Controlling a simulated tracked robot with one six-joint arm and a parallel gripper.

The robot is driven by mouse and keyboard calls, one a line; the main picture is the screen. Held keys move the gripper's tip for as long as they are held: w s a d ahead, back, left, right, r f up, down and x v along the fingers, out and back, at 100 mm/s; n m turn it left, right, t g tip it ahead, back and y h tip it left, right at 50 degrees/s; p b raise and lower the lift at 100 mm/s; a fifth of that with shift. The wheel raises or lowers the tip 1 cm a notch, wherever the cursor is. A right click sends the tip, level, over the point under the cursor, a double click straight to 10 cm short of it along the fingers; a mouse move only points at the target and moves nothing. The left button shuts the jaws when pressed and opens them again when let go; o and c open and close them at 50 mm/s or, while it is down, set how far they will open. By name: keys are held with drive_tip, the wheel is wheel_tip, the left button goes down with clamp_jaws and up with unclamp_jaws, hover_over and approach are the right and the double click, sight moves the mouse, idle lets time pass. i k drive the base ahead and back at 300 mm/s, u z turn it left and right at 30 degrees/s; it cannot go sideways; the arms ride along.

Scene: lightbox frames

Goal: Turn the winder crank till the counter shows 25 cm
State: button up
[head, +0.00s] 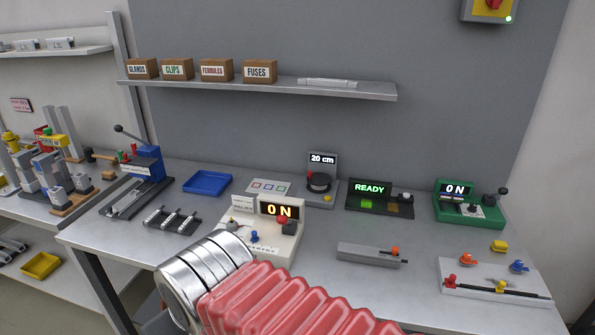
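The winder (330,190) stands at the back middle of the bench, a small grey unit with a dark round reel (319,182) on top. Its counter (322,159) is an upright display behind the reel and reads 20 cm. A small yellow part sits on the front of its base. The crank handle is too small to make out for certain. My arm's red bellows and silver joint fill the bottom middle, but my gripper's fingers do not show.
A cream box reading 0 N (284,241) stands in front of the winder, near my arm. A black READY unit (370,205) and a green 0 N unit (462,215) stand to the right. A blue tray (207,182) lies left. A shelf (290,91) hangs above.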

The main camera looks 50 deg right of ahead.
sight(319, 183)
drive_tip(key=i, duration=0.85)
drive_tip(key=z, duration=0.05)
